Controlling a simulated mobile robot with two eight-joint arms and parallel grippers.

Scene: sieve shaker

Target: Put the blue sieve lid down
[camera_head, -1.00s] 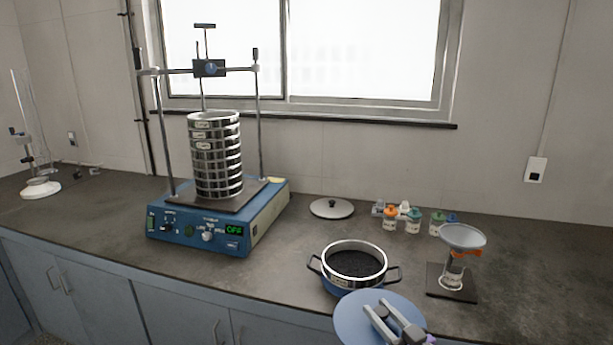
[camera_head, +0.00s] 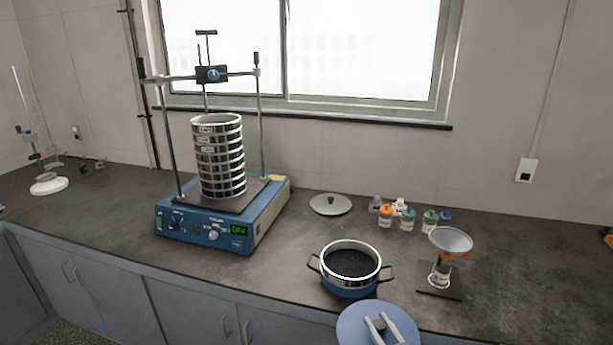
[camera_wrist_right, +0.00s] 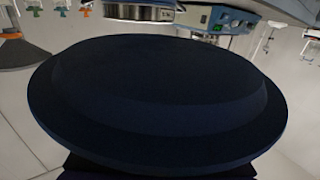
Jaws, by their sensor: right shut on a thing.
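The blue sieve lid (camera_head: 358,318) is a round disc at the bottom of the head view, just in front of the counter edge. My right gripper (camera_head: 383,325) is shut on it from above. In the right wrist view the lid (camera_wrist_right: 160,95) fills most of the picture as a dark blue disc and hides the fingertips. The lid is apart from the blue pot (camera_head: 349,290), which stands open on the counter behind it with dark grains inside. My left gripper is not in view.
A sieve shaker (camera_head: 215,225) with a stack of sieves stands left of centre. A grey lid (camera_head: 330,204) lies behind the pot. Several small bottles (camera_head: 408,218) and a funnel on a stand (camera_head: 450,243) are to the right. The counter between shaker and pot is clear.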

